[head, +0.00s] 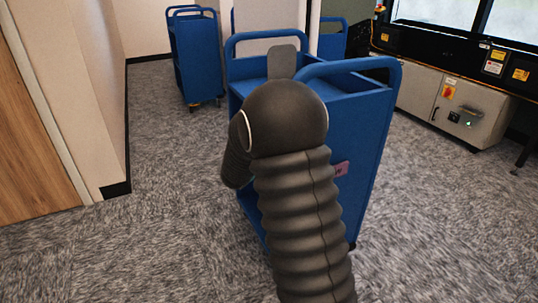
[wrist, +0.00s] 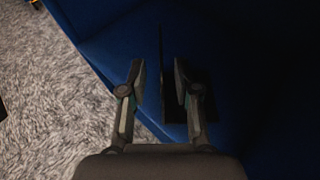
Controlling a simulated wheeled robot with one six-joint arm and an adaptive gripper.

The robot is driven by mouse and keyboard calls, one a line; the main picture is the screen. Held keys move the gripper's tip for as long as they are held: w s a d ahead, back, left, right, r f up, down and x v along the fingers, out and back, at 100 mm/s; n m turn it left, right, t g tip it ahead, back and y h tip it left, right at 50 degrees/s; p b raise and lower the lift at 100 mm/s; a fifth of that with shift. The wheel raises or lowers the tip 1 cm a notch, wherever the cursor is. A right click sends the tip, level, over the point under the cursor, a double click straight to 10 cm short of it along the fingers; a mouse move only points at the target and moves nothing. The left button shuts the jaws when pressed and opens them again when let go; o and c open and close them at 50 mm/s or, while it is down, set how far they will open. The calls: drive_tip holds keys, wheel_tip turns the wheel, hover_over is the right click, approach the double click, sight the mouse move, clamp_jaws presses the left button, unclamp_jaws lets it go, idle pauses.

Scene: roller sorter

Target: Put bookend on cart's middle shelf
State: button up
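In the wrist view, a thin dark upright plate, apparently the bookend (wrist: 161,60), stands on a dark blue surface, with a dark flat base (wrist: 205,88) to its right. My gripper (wrist: 160,80) has its fingers apart, one on each side of the plate, with visible gaps. The blue cart (head: 362,135) is in the middle of the head view, partly hidden by my arm. A grey upright plate (head: 282,62) shows above its top shelf (head: 250,67). My gripper and the cart's lower shelves are mostly hidden in the head view.
Another blue cart (head: 195,55) stands at the back left, and part of a third (head: 332,42) shows behind. A machine with a grey cabinet (head: 440,100) is at the right. A wall (head: 85,70) is at the left. Carpet (head: 175,150) is clear left of the cart.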

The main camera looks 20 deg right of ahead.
drive_tip(key=v, duration=0.6)
drive_tip(key=shift+s+a, duration=0.2)
drive_tip(key=shift+s, duration=0.05)
